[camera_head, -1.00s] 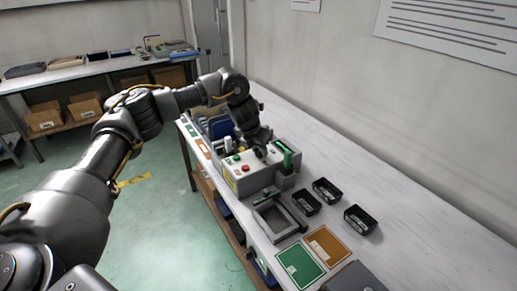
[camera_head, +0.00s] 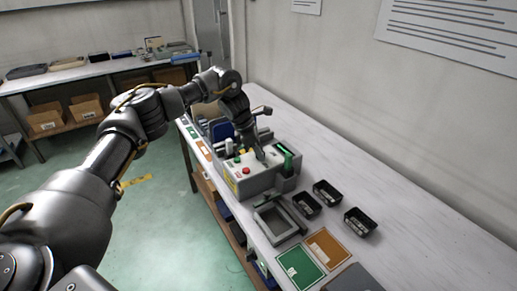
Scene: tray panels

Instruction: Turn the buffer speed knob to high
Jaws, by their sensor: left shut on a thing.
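The buffer machine (camera_head: 246,184) is a light grey box on the long bench, with a red button (camera_head: 246,171), a small green button and a yellow label on its front. My left gripper (camera_head: 262,157) reaches down onto the top of this box. It is shut on a small part there, which I take to be the speed knob. The gripper covers the knob, so its pointer and the setting marks are hidden. My right gripper is out of view.
A grey open fixture (camera_head: 277,222) is in front of the box. Black trays (camera_head: 327,192) and green (camera_head: 300,265) and orange (camera_head: 328,246) panels lie nearer.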

